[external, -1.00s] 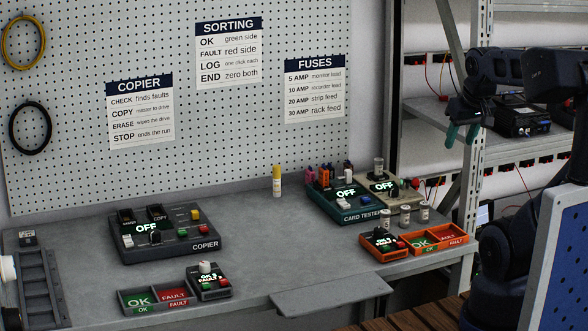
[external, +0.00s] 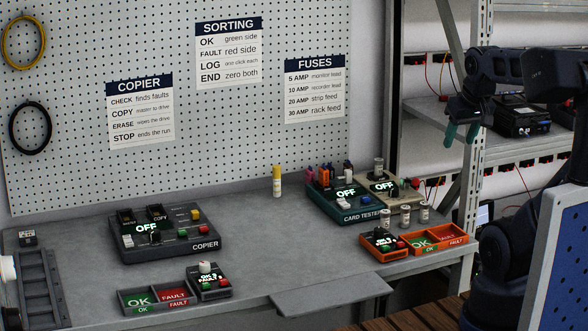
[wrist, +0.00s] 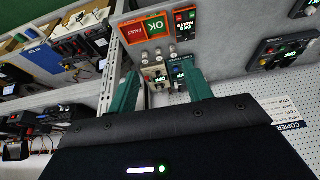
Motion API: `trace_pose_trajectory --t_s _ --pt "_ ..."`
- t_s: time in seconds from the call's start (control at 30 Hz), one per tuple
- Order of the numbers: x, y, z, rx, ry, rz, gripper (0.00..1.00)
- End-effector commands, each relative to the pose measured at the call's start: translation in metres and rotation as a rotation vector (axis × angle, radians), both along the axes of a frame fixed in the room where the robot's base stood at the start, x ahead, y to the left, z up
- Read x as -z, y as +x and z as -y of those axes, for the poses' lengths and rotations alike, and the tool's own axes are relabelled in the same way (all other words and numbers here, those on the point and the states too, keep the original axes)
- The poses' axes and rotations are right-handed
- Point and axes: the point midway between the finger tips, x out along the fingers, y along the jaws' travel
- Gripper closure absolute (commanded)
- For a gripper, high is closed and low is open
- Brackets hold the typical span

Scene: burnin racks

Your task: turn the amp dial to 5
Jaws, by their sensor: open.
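The amp dial itself is too small to make out for certain. A beige tester (external: 405,199) with a lit OFF display stands at the back right of the bench, beside the teal card tester (external: 338,208). A small dark knob shows near its display, with green and red buttons to the right. The beige tester also shows between my fingers in the wrist view (wrist: 150,73). My gripper (external: 461,134) is open and empty, in the air to the right of and above the beige tester. Its teal fingers also show in the wrist view (wrist: 160,88).
Several small canisters (external: 406,215) stand in front of the beige tester. An orange counter box (external: 382,244) and orange OK/FAULT tray (external: 433,238) sit at the right front edge. The copier (external: 167,232) is at the left. The bench middle is clear. A metal rack post (external: 467,150) stands behind my gripper.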

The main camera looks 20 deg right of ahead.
Motion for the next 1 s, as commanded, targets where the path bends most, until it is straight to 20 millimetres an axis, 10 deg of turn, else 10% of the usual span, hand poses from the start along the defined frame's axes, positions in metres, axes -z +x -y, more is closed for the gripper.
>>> trace_pose_trajectory --t_s 0.57,1.0 --pt "-0.004 0.121 0.013 0.209 0.106 -0.127 0.5" --pt "0.034 0.231 0.029 0.412 0.158 -0.231 0.5"
